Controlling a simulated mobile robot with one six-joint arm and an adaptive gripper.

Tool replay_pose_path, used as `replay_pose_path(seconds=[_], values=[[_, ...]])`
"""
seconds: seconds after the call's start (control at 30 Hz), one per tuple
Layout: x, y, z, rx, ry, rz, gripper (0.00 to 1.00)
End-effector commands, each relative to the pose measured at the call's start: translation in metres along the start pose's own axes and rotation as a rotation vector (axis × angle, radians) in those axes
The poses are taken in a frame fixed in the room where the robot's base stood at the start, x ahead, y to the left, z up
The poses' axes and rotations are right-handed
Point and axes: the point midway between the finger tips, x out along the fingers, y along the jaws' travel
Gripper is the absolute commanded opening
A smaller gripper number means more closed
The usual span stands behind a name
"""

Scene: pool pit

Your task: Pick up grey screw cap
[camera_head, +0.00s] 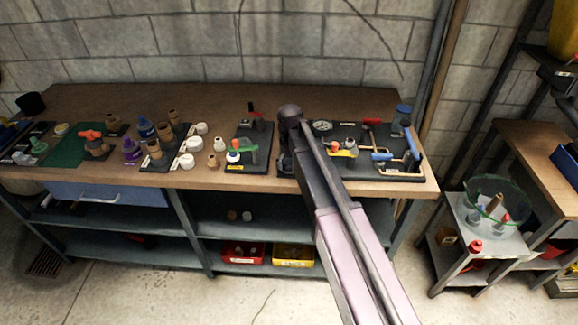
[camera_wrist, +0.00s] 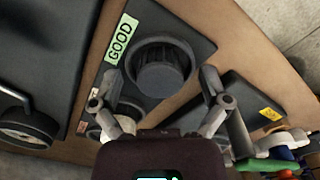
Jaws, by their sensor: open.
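A dark grey, ribbed round cap (camera_wrist: 163,66) sits on a black board (camera_wrist: 198,38) with a green "GOOD" label in the wrist view. My gripper (camera_wrist: 160,78) is open, with one finger on each side of the cap in the picture. I cannot tell whether the fingers touch it or how high they are above it. In the head view my gripper end (camera_head: 290,150) is over the workbench, and my arm hides the cap.
The wooden workbench (camera_head: 225,100) holds several boards with fittings and tools. White caps (camera_head: 187,160) stand to the left. A tool board (camera_head: 345,165) lies to the right. Another dark board (camera_wrist: 240,100) and a metal-rimmed round part (camera_wrist: 28,128) are close by in the wrist view.

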Motion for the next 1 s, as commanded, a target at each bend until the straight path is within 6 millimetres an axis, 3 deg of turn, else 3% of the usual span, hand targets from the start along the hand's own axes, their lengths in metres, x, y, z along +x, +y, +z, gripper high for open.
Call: replay_pose_path(seconds=[0.4, 0.47, 0.6, 0.63, 1.0], values=[[-0.0003, 0.0000, -0.0001, 0.000, 0.000, 0.000, 0.96], [-0.0003, 0.0000, 0.0000, 0.000, 0.000, 0.000, 0.81], [-0.0003, 0.0000, 0.0000, 0.000, 0.000, 0.000, 0.40], [-0.0003, 0.0000, 0.0000, 0.000, 0.000, 0.000, 0.34], [-0.0002, 0.0000, 0.0000, 0.000, 0.000, 0.000, 0.31]])
